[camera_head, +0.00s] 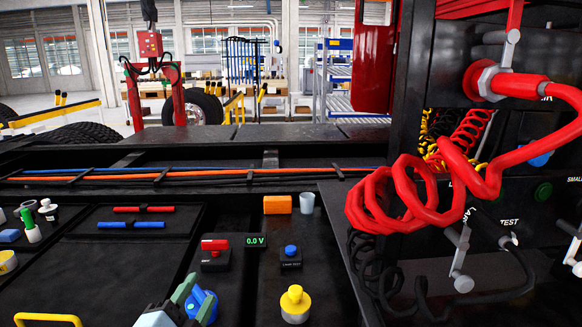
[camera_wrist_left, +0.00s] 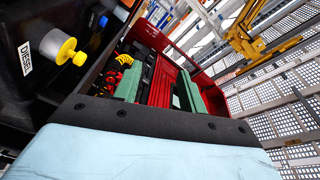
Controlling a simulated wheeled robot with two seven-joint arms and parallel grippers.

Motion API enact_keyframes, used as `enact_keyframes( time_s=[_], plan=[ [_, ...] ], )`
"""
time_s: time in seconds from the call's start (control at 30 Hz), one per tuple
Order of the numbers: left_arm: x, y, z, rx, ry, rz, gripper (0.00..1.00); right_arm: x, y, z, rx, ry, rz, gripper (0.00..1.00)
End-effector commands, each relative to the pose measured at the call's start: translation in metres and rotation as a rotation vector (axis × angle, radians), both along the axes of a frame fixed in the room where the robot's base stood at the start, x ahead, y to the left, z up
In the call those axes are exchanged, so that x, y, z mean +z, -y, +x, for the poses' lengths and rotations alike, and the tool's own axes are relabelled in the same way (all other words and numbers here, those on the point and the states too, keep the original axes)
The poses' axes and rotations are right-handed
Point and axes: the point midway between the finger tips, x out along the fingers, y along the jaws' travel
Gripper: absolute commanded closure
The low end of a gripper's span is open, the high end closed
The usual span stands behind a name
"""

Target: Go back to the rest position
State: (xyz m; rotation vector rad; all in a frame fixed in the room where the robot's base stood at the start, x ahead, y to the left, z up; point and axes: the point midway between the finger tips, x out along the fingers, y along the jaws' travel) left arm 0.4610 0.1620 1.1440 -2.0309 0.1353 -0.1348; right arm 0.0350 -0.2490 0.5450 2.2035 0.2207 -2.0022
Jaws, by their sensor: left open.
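My left gripper (camera_head: 186,298) shows at the bottom edge of the head view, left of the middle, with its pale blue body partly cut off. Its green fingers also show in the left wrist view (camera_wrist_left: 160,82), spread apart with nothing between them. In the head view it is in front of a blue knob (camera_head: 208,301), partly covering it; I cannot tell whether they touch. My right gripper is in neither view.
A black panel carries a yellow knob (camera_head: 295,304), a red switch (camera_head: 215,246), a blue button (camera_head: 291,251) and an orange block (camera_head: 277,204). Red coiled hose (camera_head: 385,200) hangs at the right. A yellow handle (camera_head: 48,319) stands at lower left.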

Motion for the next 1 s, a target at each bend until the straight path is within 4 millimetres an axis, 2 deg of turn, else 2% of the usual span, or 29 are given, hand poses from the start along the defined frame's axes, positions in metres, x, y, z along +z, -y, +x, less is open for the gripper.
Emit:
enact_keyframes(
  time_s=[0.03,0.1,0.2,0.3,0.5,0.67,0.8,1.0],
  plan=[
    [-0.03,-0.014,-0.014,0.063,-0.143,-0.103,0.59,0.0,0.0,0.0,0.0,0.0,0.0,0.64],
    [-0.068,-0.03,-0.037,0.153,-0.336,-0.239,0.59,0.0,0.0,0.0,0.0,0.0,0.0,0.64],
    [-0.115,-0.046,-0.077,0.279,-0.584,-0.399,0.59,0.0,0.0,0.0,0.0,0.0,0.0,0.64],
    [-0.148,-0.054,-0.118,0.386,-0.781,-0.516,0.59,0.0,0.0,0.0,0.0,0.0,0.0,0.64],
    [-0.187,-0.059,-0.194,0.565,-1.084,-0.67,0.59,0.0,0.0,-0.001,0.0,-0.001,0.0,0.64],
    [-0.203,-0.058,-0.252,0.699,-1.289,-0.752,0.59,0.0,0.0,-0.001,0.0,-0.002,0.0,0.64],
    [-0.243,-0.057,-0.24,0.701,-1.296,-0.741,0.59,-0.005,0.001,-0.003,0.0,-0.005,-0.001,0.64],
    [-0.305,-0.055,-0.234,0.707,-1.318,-0.729,0.59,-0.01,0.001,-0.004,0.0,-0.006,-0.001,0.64]
  ],
)
